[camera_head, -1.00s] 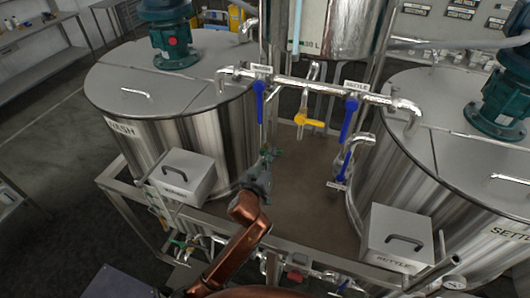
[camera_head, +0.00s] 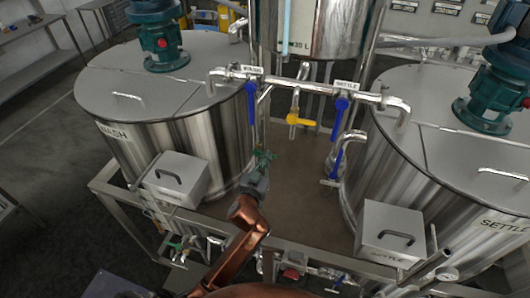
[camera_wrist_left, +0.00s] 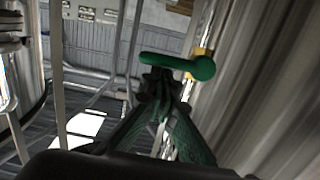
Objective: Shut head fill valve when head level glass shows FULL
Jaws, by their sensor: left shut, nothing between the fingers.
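The steel head tank (camera_head: 335,38) stands at top centre, cut off by the picture's top edge. Its level glass (camera_head: 287,22) is a pale blue tube on the left of the tank; the top end and any FULL mark are out of view. My left gripper (camera_head: 263,160) is shut and empty, between the two big tanks. In the left wrist view, a green lever handle (camera_wrist_left: 178,64) lies across the tips of my left gripper (camera_wrist_left: 160,85); I cannot tell whether they touch. I cannot tell whether this is the head fill valve. My right gripper is out of view.
The WASH tank (camera_head: 190,135) is left and the SETTLE tank (camera_head: 455,175) right. A pipe above my gripper carries a blue WASH lever (camera_head: 251,102), a blue SETTLE lever (camera_head: 340,118) and a yellow lever (camera_head: 300,122). Two grey boxes (camera_head: 175,180) (camera_head: 390,232) stand in front.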

